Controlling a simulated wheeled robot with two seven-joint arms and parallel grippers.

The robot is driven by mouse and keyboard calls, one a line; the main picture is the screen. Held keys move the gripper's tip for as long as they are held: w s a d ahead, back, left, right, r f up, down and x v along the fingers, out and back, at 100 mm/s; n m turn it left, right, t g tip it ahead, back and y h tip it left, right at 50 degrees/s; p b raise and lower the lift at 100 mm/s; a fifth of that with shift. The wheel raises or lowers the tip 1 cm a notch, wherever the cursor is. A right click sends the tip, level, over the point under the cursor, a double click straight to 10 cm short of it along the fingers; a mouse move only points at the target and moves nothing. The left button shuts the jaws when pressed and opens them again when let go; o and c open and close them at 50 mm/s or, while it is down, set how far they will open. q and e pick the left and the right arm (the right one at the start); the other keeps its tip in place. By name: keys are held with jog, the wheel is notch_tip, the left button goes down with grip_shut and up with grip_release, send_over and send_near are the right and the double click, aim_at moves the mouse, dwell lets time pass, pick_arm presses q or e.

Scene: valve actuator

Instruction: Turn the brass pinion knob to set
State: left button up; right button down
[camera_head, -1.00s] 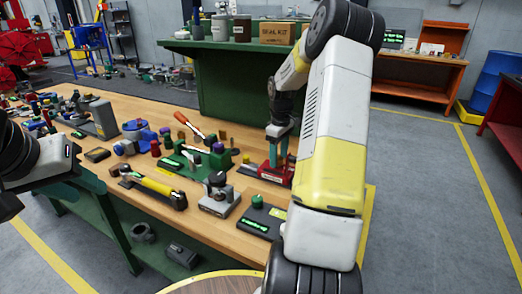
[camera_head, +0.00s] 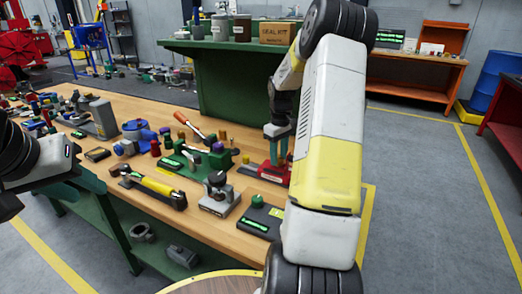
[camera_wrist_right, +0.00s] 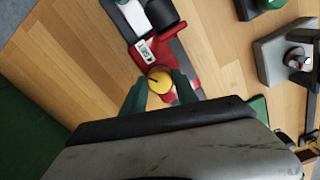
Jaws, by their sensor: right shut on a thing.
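The brass pinion knob (camera_wrist_right: 159,80) is a round yellow knob with a dark line on its face, seen in the right wrist view. It sits on a red valve actuator (camera_wrist_right: 148,50) with a small white label or readout. The red actuator also shows in the head view (camera_head: 270,174), partly behind my right arm. My right gripper (camera_wrist_right: 160,92) has its green fingers on either side of the knob and is shut on it. In the head view my right gripper (camera_head: 278,148) points down at the actuator. My left arm is at the left edge; its fingers are not clear.
A green fixture (camera_head: 196,162) and a grey device (camera_head: 218,195) stand left of the actuator. A dark box with a green display (camera_head: 262,218) lies near the table's front edge. The wooden table (camera_head: 235,240) is crowded towards the left.

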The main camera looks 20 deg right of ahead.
aim_at(279, 158)
jog(key=m, duration=0.6)
jog(key=shift+m, duration=0.3)
dwell(0.4)
jog(key=c, duration=0.9)
grip_release()
jog(key=shift+c, duration=0.2)
notch_tip(279, 158, up, 8)
jog(key=shift+f, duration=0.1)
